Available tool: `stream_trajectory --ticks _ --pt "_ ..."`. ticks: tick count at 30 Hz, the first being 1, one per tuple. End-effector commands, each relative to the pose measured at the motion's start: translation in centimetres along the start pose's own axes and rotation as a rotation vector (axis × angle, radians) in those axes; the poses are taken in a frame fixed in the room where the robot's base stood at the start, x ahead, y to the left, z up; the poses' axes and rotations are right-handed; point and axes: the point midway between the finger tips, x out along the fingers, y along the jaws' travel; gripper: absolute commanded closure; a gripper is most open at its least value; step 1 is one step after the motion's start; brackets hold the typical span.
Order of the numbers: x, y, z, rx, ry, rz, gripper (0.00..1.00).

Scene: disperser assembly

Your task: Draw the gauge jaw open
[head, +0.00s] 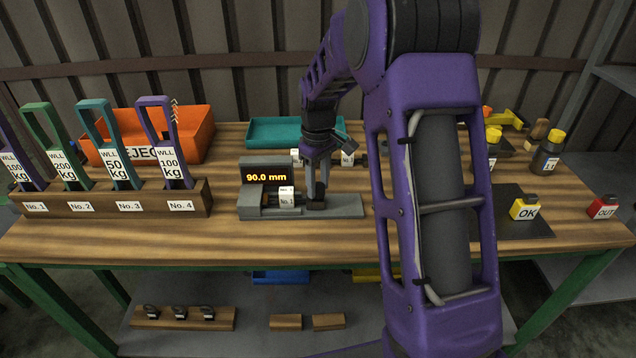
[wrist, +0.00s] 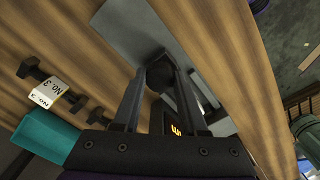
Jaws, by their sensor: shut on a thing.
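The gauge (head: 343,211) is a grey bench fixture on the wooden table, with a dark display (head: 267,174) reading 90.0 mm. My gripper (head: 316,196) points down over the right part of its bed. It is shut on the dark handle of the gauge jaw (head: 315,206). In the wrist view my gripper (wrist: 160,76) closes its two fingers on this dark block (wrist: 159,72), above the grey bed (wrist: 143,28). A piece with a white numbered tag (head: 287,198) sits in the gauge left of my fingers; the fingers and arm hide part of the jaw.
A wooden rack (head: 112,207) with tagged slings stands left, before an orange REJECT bin (head: 197,129). A teal tray (head: 270,132) lies behind the gauge. OK (head: 525,208) and OUT (head: 604,207) blocks are at right. Other tagged parts lie behind my arm. Bare table lies in front.

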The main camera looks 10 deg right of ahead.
Motion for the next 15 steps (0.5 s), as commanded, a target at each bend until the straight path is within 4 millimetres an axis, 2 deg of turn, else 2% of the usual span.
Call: stream_trajectory --ticks 10,15 --pt "-0.1 0.1 0.1 0.001 0.001 0.001 1.00" --pt "-0.2 2.2 2.1 0.005 0.000 0.001 1.00"
